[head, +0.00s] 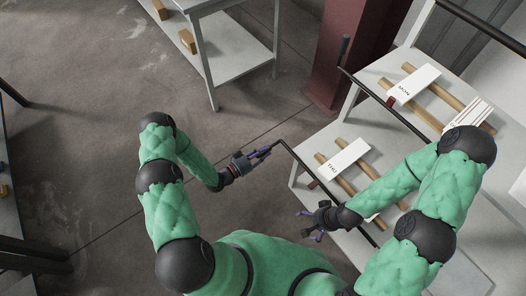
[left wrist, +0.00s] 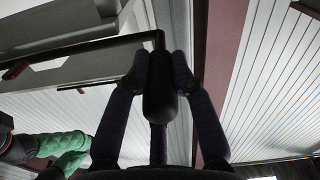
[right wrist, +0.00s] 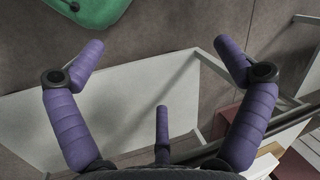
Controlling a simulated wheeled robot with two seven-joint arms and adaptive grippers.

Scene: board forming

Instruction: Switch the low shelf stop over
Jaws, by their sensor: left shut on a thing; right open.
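The low shelf stop (head: 325,186) is a thin black bar along the front of the low shelf (head: 300,176), with a bent handle at its far end. My left gripper (head: 263,152) is shut on that handle. In the left wrist view the dark handle (left wrist: 158,92) sits between the purple fingers, with the bar running off to the left. My right gripper (head: 309,226) is open and empty, in front of the low shelf's near part. My right forearm hides part of the low shelf.
The low shelf carries wooden bars (head: 338,178) and a white THU card (head: 343,160). The upper shelf has a MON card (head: 412,84) and its own black stop (head: 385,104) with an upright handle. A grey table (head: 238,66) stands behind.

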